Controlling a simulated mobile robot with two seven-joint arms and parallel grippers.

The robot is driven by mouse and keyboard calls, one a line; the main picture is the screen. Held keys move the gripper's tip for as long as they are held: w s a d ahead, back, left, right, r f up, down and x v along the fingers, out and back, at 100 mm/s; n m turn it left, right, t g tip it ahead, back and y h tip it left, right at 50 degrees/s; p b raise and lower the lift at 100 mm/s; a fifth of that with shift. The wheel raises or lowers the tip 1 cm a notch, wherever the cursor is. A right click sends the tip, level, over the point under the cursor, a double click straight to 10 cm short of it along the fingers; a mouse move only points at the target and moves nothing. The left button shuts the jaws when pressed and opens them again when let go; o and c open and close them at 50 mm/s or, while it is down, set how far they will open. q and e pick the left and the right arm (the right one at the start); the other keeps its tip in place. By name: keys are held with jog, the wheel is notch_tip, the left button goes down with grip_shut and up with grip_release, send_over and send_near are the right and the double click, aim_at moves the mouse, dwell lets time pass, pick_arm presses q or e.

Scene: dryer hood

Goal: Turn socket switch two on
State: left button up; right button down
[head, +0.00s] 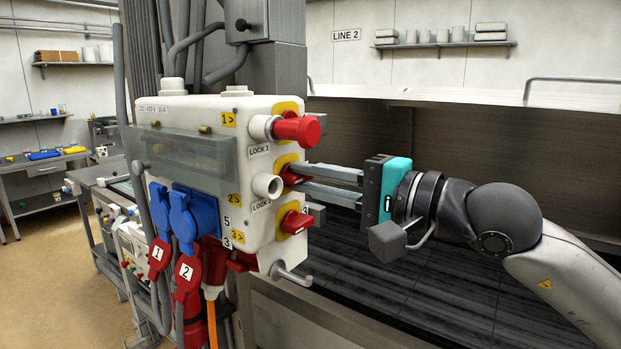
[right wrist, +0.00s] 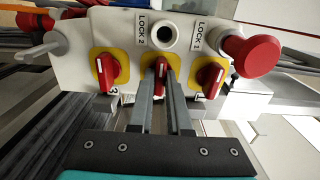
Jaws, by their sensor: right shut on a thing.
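The white socket box (head: 215,115) hangs on a grey column, with three red rotary switches on yellow plates on its right side. The middle switch (head: 291,177), by the "2" mark, is partly hidden by the fingers of my right gripper (head: 297,174). In the right wrist view the gripper (right wrist: 161,84) is shut on the middle switch's red handle (right wrist: 160,74), a finger on each side. That handle points nearly straight up and down in the picture. The right switch (right wrist: 208,76) is tilted. My left gripper is not in view.
A red mushroom button (head: 298,129) sticks out above the fingers. The lowest red switch (head: 295,222) and a grey hook (head: 292,275) are below. Blue plugs (head: 183,215) and red plugs (head: 187,275) hang from the box. A dark slatted bed (head: 400,290) lies beneath my right arm.

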dwell(0.5)
jog(key=shift+f+m+b, duration=0.15)
jog(key=shift+m+b, duration=0.55)
jog(key=shift+b, duration=0.25)
jog(key=shift+m+b, duration=1.2)
jog(key=shift+b, duration=0.05)
jog(key=m+b, duration=0.2)
jog(key=m, duration=0.1)
jog(key=shift+m, duration=0.3)
jog(key=m+b, duration=0.3)
jog(key=m, duration=0.2)
jog(key=m+b, duration=0.1)
jog(key=m, duration=0.4)
jog(key=shift+m, duration=0.4)
